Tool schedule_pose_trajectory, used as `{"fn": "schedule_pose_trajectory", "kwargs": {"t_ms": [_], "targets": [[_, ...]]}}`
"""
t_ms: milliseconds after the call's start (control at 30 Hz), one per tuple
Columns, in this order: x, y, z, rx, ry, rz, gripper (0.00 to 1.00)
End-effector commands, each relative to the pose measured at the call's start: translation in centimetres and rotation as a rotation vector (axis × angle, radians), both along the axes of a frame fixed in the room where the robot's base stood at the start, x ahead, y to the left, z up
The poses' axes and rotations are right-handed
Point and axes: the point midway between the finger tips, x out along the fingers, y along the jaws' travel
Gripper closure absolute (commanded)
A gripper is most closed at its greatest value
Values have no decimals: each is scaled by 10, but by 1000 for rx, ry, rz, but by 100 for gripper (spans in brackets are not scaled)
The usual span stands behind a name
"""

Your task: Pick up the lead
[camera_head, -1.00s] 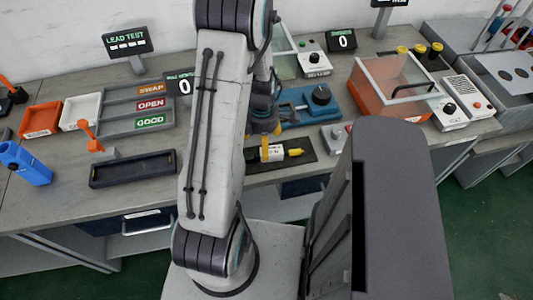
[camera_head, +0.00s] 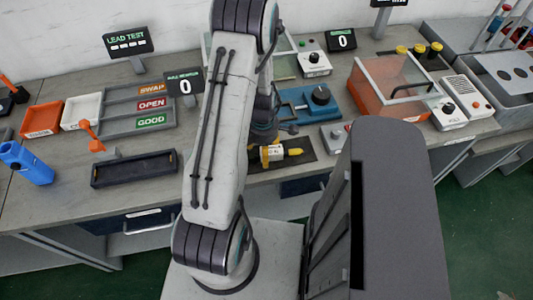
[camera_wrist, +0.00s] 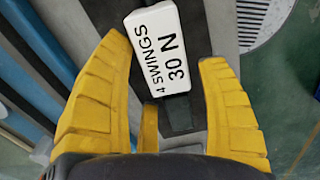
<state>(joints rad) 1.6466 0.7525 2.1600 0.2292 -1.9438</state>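I cannot make out a lead for certain. In the wrist view my gripper (camera_wrist: 163,50) is open, with its two yellow fingers apart. A white block (camera_wrist: 158,45) marked "4 SWINGS 30 N" shows between and beyond the fingertips. A yellow piece (camera_wrist: 150,127) shows nearer, beside the left finger. No grip on anything shows. In the head view a white block with a yellow tip (camera_head: 294,152) lies on a black mat (camera_head: 302,145) at the bench front. My arm hides part of this area.
A blue fixture with a black knob (camera_head: 321,95) stands behind the mat, and a small grey box (camera_head: 333,137) to its right. A black tray (camera_head: 135,170) and a sorting rack (camera_head: 125,112) are to the left. An orange-sided clear bin (camera_head: 390,95) stands at the right.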

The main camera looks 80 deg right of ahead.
Motion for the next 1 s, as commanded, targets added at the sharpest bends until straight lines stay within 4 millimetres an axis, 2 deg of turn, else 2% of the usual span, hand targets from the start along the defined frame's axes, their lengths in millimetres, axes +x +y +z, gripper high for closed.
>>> {"fn": "schedule_pose_trajectory", "kwargs": {"t_ms": [67,567,1000], "targets": [[0,0,0,0,0,0,40],[0,0,0,0,0,0,85],[0,-1,6,-3,0,0,87]]}}
